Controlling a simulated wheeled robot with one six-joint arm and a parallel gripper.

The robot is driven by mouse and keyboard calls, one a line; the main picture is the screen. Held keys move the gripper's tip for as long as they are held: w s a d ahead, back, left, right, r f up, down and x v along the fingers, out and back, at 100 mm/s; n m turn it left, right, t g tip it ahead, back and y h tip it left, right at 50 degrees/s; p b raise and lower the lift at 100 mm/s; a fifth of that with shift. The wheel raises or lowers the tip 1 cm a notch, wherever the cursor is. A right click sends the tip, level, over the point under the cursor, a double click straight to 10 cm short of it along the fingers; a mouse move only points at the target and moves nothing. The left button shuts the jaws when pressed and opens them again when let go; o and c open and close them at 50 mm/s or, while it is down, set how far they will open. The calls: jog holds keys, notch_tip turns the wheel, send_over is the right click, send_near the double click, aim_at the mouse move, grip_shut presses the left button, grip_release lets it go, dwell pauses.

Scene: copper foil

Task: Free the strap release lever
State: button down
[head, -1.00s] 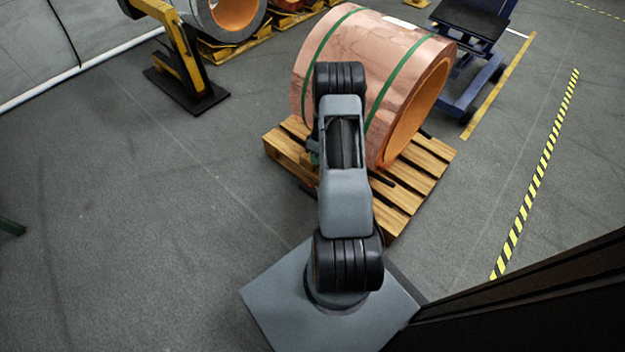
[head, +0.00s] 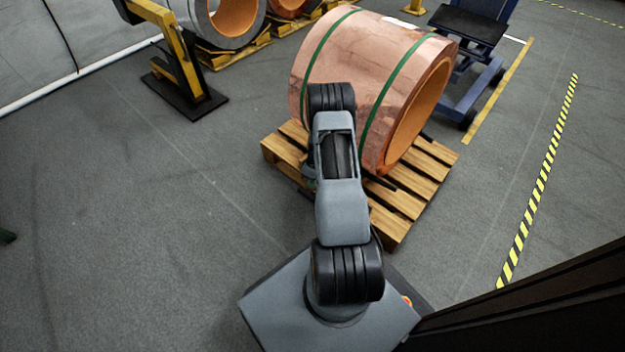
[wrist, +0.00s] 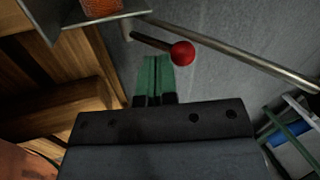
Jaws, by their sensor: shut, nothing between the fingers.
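The release lever shows in the wrist view as a dark rod with a red ball knob (wrist: 182,53). It sticks out near a metal bracket and a long grey bar (wrist: 235,52). My gripper (wrist: 154,72) is shut and empty, its green fingertips together just left of and below the knob in the picture. I cannot tell whether they touch it. In the head view the copper coil (head: 340,50) lies on its side with green straps (head: 392,88) around it. My arm hides the lever and most of the gripper there.
The coil rests on a wooden pallet (head: 425,170); pallet boards (wrist: 50,105) fill the wrist view's left side. A yellow stand (head: 180,65) is at the back left and a blue trolley (head: 470,60) behind the coil. Grey floor (head: 130,220) to the left is clear.

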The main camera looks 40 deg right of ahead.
dwell(0.3)
jog(key=shift+s+a+f, duration=0.1)
jog(key=shift+a+f, duration=0.1)
jog(key=shift+a, duration=0.45)
jog(key=shift+s+a+f, duration=0.1)
jog(key=shift+a+f, duration=0.1)
jog(key=shift+a, duration=0.4)
jog(key=shift+d, duration=0.2)
jog(key=shift+w+d+r, duration=0.15)
jog(key=shift+d, duration=0.5)
notch_tip(320, 180, up, 10)
jog(key=p, duration=0.6)
jog(key=shift+w+a, duration=0.25)
jog(key=shift+a, duration=0.1)
